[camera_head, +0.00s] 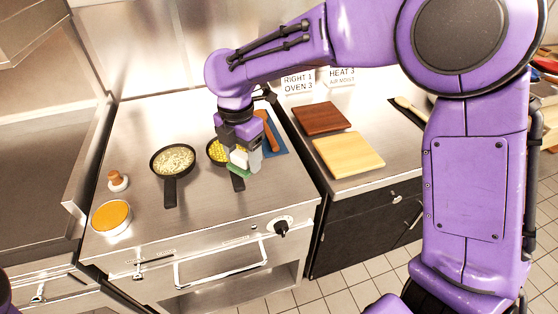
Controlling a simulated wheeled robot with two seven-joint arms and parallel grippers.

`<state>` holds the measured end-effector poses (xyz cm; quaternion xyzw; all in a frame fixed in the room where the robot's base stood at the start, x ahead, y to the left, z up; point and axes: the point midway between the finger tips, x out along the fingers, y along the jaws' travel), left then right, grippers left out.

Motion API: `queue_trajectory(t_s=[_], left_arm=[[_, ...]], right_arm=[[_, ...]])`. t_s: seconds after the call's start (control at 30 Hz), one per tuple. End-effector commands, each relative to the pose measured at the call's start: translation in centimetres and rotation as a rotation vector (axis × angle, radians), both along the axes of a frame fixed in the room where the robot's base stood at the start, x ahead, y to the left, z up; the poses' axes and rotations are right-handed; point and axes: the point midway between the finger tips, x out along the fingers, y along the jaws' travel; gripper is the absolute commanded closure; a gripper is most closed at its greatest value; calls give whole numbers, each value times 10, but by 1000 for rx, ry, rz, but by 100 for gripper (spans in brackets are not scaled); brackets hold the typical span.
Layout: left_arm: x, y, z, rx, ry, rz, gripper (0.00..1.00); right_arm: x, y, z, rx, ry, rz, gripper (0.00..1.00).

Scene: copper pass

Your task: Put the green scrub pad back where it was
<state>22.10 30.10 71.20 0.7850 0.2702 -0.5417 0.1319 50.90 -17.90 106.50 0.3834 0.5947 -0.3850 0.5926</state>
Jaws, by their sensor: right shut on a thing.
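My right gripper (243,159) points down over the right part of the steel cooktop. It is shut on the green scrub pad (239,171), which shows as a green edge below the fingers. The pad is beside the handle of the right pan (214,150), and I cannot tell whether it touches anything below. The gripper and wrist hide part of that pan and its yellow food. My left gripper is not in view.
A pan of pale food (173,158) stands left of centre. An orange-filled round dish (111,217) and a small wooden-topped object (117,180) are at left. A blue mat (276,146) lies behind the gripper. Dark (321,118) and light boards (347,153) lie on the right counter.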

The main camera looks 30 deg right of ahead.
Motion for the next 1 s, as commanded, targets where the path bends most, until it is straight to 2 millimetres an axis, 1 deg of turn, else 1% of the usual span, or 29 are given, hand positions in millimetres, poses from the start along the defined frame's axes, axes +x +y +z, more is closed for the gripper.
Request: queue_trajectory(t_s=[0.07,0.17,0.27,0.4,0.47,0.5,0.6,0.7,0.77,0.87,0.9,1.0], left_arm=[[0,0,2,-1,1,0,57],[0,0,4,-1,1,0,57],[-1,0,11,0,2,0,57],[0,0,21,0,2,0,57],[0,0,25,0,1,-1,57],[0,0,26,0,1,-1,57],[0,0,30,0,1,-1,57],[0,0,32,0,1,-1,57],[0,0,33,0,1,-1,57],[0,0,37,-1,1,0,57],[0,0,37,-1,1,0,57],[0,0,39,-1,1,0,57]], right_arm=[[1,0,4,1,-1,88,63],[1,-11,2,2,1,132,63],[3,-38,-8,3,3,126,63],[7,-82,-26,3,4,121,63],[9,-100,-34,3,4,119,63],[10,-107,-46,2,6,121,63],[12,-123,-67,3,4,122,63],[15,-132,-80,2,2,126,63],[15,-136,-85,2,2,127,63],[16,-146,-99,2,4,126,63],[16,-144,-108,3,4,127,63],[16,-144,-122,2,1,128,63]])
